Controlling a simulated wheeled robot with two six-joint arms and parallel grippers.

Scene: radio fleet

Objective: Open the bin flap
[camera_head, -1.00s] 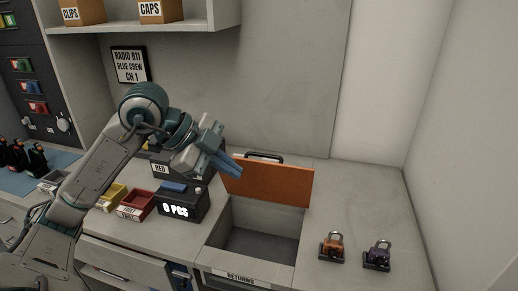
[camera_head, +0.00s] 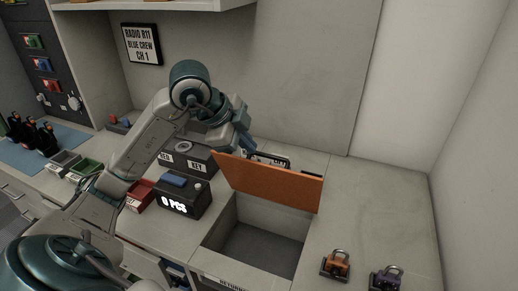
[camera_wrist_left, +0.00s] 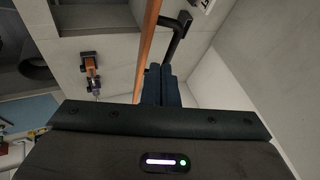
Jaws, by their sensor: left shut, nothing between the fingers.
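The bin flap (camera_head: 268,183) is an orange panel standing up, open, at the back edge of the bin. The bin (camera_head: 255,245) is a grey box set into the counter, and its inside looks empty. The flap's dark handle (camera_wrist_left: 179,36) is on the flap's far side. My left gripper (camera_head: 243,146) is shut and empty behind the flap's upper left part. In the left wrist view the closed blue fingers (camera_wrist_left: 161,86) are beside the flap's edge and close to the handle; I cannot tell whether they touch. My right gripper is not in view.
A black box reading "0 PCS" (camera_head: 184,195) stands left of the bin. An orange padlock (camera_head: 336,264) and a purple padlock (camera_head: 386,278) stand to the right. Black radios (camera_head: 34,133) are at far left.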

